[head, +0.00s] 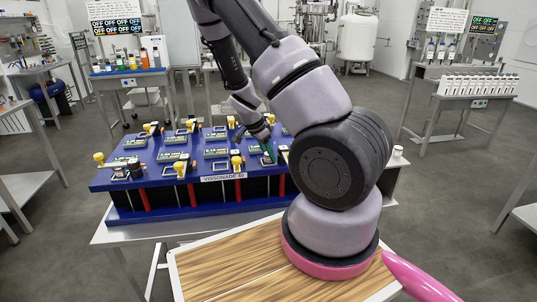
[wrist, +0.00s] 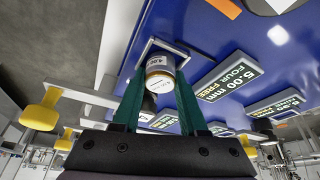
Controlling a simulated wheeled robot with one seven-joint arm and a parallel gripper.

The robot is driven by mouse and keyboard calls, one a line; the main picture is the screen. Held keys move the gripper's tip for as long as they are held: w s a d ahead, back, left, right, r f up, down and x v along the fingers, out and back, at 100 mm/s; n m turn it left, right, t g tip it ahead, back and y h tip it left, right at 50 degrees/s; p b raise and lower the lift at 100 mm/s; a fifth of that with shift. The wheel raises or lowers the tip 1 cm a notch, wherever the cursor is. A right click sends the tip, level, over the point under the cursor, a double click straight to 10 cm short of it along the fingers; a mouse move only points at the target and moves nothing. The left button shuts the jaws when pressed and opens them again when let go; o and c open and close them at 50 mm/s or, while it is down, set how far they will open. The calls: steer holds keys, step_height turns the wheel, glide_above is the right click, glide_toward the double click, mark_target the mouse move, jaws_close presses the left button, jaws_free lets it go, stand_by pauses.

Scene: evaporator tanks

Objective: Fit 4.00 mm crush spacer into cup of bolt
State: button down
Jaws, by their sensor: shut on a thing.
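My gripper (head: 268,150) has green fingers and reaches down to the right part of the blue panel (head: 128,186) in the head view. In the wrist view my gripper (wrist: 160,82) is shut on a small pale cylinder (wrist: 159,84), which I take for the spacer.
A wooden board (head: 225,268) lies in front of the panel. Benches stand behind, with open floor between.

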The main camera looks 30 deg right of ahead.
steer(key=shift+c, duration=2.2)
jaws_free()
steer(key=s+a+r+n+t+y, duration=0.1)
steer(key=s+a+r+n+y, duration=0.15)
steer(key=r, duration=0.65)
steer(key=s+a+r+n+t+y, duration=0.1)
steer(key=s+a+r+n+y, duration=0.2)
steer(key=r, duration=0.6)
steer(key=s+a+r+n+t+y, duration=0.1)
steer(key=s+a+r, duration=0.3)
steer(key=r, duration=0.5)
steer(key=s+a+r+n+t, duration=0.3)
steer(key=s+r+n, duration=0.3)
steer(key=s+r, duration=0.4)
steer(key=shift+a+r+t, duration=0.4)
steer(key=shift+a+r, duration=0.1)
steer(key=shift+r, duration=0.35)
